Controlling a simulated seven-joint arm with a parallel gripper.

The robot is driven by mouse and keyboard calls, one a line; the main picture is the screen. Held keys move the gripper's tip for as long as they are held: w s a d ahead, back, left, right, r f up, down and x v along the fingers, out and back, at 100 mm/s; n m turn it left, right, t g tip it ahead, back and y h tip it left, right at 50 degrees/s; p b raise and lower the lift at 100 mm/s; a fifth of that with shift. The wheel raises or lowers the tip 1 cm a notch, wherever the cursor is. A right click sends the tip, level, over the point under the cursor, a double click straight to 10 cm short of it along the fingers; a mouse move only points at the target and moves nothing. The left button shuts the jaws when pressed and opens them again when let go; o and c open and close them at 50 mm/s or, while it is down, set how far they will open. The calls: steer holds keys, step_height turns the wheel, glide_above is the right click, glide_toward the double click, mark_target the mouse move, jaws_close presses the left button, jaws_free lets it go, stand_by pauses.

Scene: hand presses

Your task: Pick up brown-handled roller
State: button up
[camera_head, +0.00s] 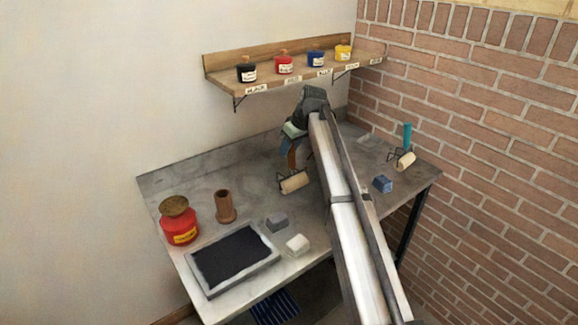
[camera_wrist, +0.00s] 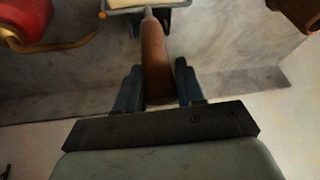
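The brown-handled roller (camera_head: 294,183) has a cream cylinder and a dark wire frame, with its brown handle pointing up, near the middle of the workbench. In the head view, my gripper (camera_head: 293,138) is at the upper part of the handle, partly hidden by my arm. In the wrist view, the brown handle (camera_wrist: 156,58) runs between the two dark fingers of my gripper (camera_wrist: 160,85), which are drawn close on both sides of it. The fingers look shut on the handle. Whether the cylinder touches the bench cannot be told.
A teal-handled roller (camera_head: 404,160) and blue block (camera_head: 382,184) are right of my arm. A red pot (camera_head: 178,221), brown cup (camera_head: 225,207), black-inked tray (camera_head: 192,275), grey block (camera_head: 277,222) and white block (camera_head: 298,244) stand left. A shelf (camera_head: 225,80) with ink jars hangs behind.

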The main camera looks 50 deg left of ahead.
steer(key=c, duration=0.5)
steer(key=shift+r, duration=0.1)
